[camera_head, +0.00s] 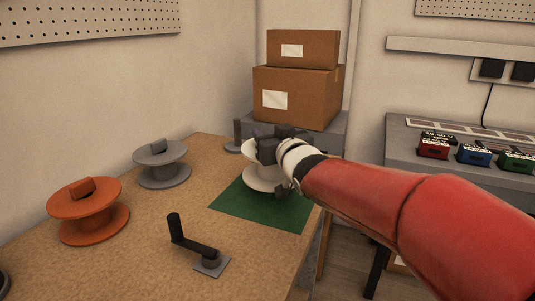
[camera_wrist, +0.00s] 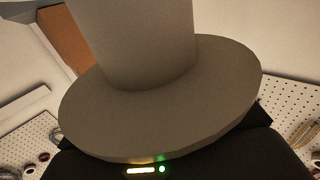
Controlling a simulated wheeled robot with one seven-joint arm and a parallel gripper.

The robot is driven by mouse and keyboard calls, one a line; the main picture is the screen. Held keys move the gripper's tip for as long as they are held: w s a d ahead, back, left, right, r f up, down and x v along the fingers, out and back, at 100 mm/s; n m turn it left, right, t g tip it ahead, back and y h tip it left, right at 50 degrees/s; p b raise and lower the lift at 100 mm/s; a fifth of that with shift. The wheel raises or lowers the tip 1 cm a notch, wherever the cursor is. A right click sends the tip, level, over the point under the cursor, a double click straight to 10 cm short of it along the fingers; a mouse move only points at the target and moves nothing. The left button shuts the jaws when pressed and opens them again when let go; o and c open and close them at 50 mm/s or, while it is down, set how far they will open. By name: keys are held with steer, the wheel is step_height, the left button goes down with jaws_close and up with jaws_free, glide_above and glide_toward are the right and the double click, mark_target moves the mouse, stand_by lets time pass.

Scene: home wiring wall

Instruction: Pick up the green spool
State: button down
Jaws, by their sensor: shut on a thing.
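My gripper (camera_head: 268,152) is at a pale, off-white spool (camera_head: 263,179) and is shut on it from above. The spool is upright over a green mat (camera_head: 240,207); I cannot tell whether it touches the mat. In the wrist view the spool (camera_wrist: 160,112) fills most of the picture, its wide flange and thick core close to the camera and looking grey-beige. The jaws' contact with it is hidden. An orange spool (camera_head: 88,211) and a light grey spool (camera_head: 162,166) stand on the workbench to the left. I see no spool of green colour in either view.
The wooden workbench (camera_head: 150,255) holds a dark crank handle on a grey plate (camera_head: 211,265) at the front. Two cardboard boxes (camera_head: 297,95) are stacked behind. A grey side bench (camera_head: 410,150) at right carries red, blue and green small devices (camera_head: 475,155).

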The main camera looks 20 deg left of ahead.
steer(key=shift+f+b, duration=0.8)
steer(key=shift+f, duration=1.2)
steer(key=shift+f, duration=0.2)
steer(key=c, duration=0.8)
jaws_free()
steer(key=shift+o, duration=0.2)
steer(key=v, duration=1.2)
steer(key=shift+r+b, duration=0.15)
steer(key=shift+b, duration=0.25)
